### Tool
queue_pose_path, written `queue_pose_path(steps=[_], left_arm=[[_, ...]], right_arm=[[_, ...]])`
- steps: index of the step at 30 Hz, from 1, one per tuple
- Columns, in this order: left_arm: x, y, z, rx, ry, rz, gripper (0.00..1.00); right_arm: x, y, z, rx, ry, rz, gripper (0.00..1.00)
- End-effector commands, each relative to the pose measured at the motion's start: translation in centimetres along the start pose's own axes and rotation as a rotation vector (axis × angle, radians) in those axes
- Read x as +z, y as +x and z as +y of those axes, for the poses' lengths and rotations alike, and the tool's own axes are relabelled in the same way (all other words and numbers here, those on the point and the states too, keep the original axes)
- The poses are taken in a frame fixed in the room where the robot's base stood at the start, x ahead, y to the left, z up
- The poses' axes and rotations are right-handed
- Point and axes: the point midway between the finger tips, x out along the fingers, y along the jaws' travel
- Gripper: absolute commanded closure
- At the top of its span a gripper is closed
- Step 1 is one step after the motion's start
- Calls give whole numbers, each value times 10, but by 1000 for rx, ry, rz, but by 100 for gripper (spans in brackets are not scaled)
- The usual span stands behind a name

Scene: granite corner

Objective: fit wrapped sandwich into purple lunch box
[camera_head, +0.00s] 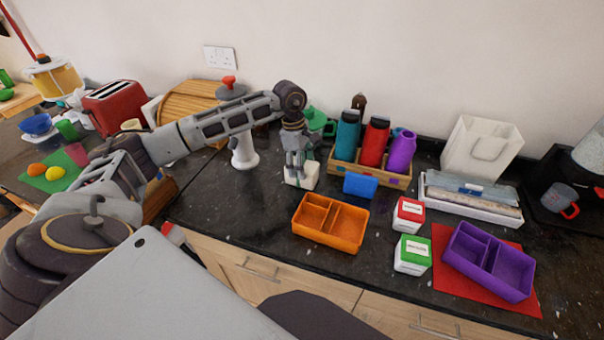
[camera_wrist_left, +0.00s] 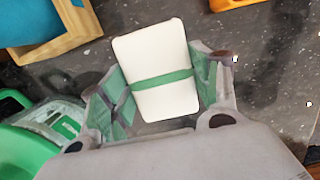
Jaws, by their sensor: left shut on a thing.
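The wrapped sandwich is a white block with a green band (camera_wrist_left: 158,58). In the head view it shows as a white block (camera_head: 302,179) at the middle of the counter. My left gripper (camera_head: 297,163) is over it from above, shut on it, with a finger at each side in the wrist view (camera_wrist_left: 164,88). I cannot tell whether the sandwich touches the counter. The purple lunch box (camera_head: 489,262) stands open on a red mat (camera_head: 447,284) at the right, well apart from the gripper. It has a divider and looks empty. My right gripper is not in view.
An orange divided box (camera_head: 330,223), a blue block (camera_head: 360,186), a red-topped box (camera_head: 408,214) and a green-topped box (camera_head: 412,254) lie between gripper and lunch box. Behind stand a wooden caddy (camera_head: 370,177) with bottles, a white tray (camera_head: 470,205) and a white bag (camera_head: 481,149).

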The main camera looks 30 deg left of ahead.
Motion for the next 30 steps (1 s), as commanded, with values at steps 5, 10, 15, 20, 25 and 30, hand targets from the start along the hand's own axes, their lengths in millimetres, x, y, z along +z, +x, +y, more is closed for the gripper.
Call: queue_pose_path(steps=[5,10,15,20,25,30], left_arm=[[0,0,0,1,0,0,67],[0,-2,0,1,0,-1,67],[2,-10,1,2,0,-1,67],[4,-27,1,4,1,-1,67],[8,-53,1,5,1,-1,67],[12,-76,1,3,1,-1,67]], right_arm=[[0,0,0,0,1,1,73],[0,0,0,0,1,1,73],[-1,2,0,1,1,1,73],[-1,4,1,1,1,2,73],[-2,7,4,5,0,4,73],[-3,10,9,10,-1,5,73]])
